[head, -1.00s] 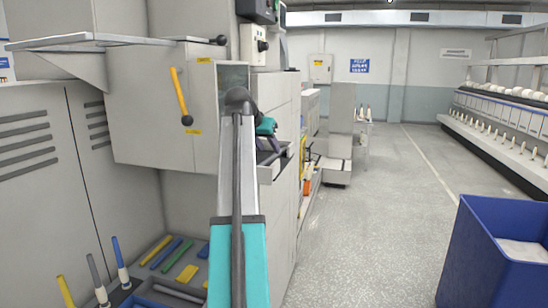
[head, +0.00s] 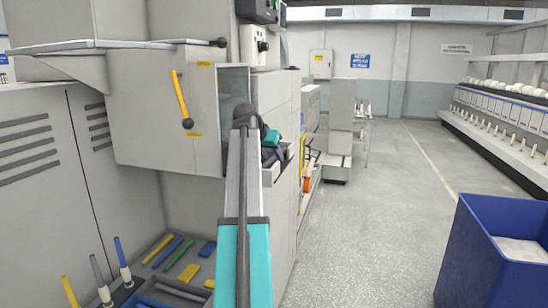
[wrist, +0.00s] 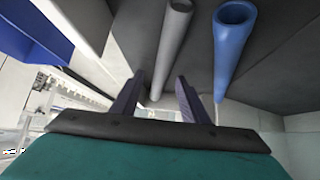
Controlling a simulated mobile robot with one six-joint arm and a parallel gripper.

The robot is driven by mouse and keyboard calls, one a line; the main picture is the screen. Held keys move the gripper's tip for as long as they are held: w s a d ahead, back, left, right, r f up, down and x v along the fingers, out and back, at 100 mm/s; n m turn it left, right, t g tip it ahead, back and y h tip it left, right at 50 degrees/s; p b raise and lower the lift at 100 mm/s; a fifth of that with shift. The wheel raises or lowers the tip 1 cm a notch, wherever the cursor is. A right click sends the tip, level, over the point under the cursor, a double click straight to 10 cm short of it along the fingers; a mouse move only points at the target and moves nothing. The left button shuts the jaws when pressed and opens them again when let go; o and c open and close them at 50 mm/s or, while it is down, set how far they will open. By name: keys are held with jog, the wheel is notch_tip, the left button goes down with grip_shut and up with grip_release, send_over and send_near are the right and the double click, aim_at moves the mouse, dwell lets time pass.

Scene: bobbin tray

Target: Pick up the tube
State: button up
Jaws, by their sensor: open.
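A grey tube (wrist: 172,45) and a thicker blue tube (wrist: 232,50) with an open hollow end show side by side in the wrist view, against a dark surface. My gripper (wrist: 160,77) is open, with its two dark purple fingers apart and nothing held. The grey tube's lower end appears between the fingers in the picture; I cannot tell how far off it is. The blue tube is to the right of the fingers. In the head view my gripper (head: 272,145) is beside the grey machine, partly hidden by my arm, and these two tubes cannot be made out near it.
A tray (head: 160,298) at lower left holds blue, green and yellow pieces. Yellow, grey and blue rods (head: 121,255) stand beside it. A grey cabinet with a yellow handle (head: 181,98) is left of my arm. A blue bin (head: 480,262) stands right; the floor between is clear.

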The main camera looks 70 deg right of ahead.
aim_at(272, 157)
jog(key=shift+c, duration=0.5)
grip_shut()
notch_tip(272, 157, up, 9)
jog(key=b, duration=0.3)
jog(key=shift+d, duration=0.15)
jog(key=shift+r+b, duration=0.3)
jog(key=shift+r, duration=0.2)
jog(key=shift+s, duration=0.1)
dwell(0.9)
